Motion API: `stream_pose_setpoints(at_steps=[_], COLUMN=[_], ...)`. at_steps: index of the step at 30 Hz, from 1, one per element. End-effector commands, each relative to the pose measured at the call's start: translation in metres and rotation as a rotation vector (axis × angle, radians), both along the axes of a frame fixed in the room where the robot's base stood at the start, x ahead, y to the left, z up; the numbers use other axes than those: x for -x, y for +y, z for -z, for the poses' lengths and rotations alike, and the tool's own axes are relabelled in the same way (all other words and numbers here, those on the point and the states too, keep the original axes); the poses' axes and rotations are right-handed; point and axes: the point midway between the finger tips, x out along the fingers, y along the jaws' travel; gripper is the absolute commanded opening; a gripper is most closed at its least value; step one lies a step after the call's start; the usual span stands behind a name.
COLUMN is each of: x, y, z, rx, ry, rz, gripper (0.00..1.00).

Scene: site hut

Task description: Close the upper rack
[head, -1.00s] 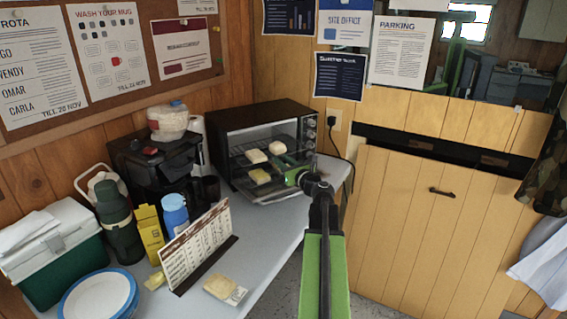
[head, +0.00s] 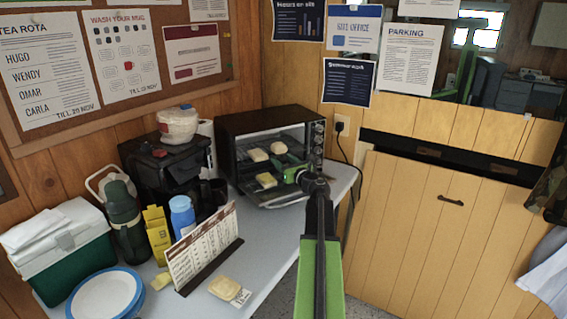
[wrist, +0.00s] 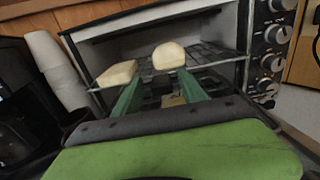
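A black toaster oven (head: 228,128) stands open-fronted at the far end of the counter. Its wire upper rack (wrist: 215,58) carries two pale bread pieces, a left one (wrist: 117,74) and a right one (wrist: 168,56); the rack reaches forward to the oven's front. Another yellowish piece (head: 266,180) lies lower, on the lower level. My gripper (wrist: 160,80) is just in front of the upper rack, its green fingers apart with nothing clearly between them. In the head view my gripper (head: 293,174) is at the oven's right front; contact with the rack cannot be told.
Oven knobs (wrist: 274,62) line the right side. A black coffee machine (head: 160,165) and stacked white cups (wrist: 50,58) stand left of the oven. A standing calendar (head: 203,250), blue bottle (head: 182,215) and green flask (head: 125,228) occupy the near counter.

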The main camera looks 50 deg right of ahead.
Motion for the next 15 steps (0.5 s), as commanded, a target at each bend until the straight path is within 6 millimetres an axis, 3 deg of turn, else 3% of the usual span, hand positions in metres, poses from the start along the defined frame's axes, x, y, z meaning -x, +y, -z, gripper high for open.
stream_pose_setpoints(at_steps=[8,11,15], x=[0.005,0.019,0.054], y=[0.000,0.006,0.019], z=[0.000,0.000,0.000], rx=[0.000,0.000,0.000], ry=[0.000,0.000,0.000], rz=[0.002,0.002,0.005], gripper=[0.49,0.49,0.49])
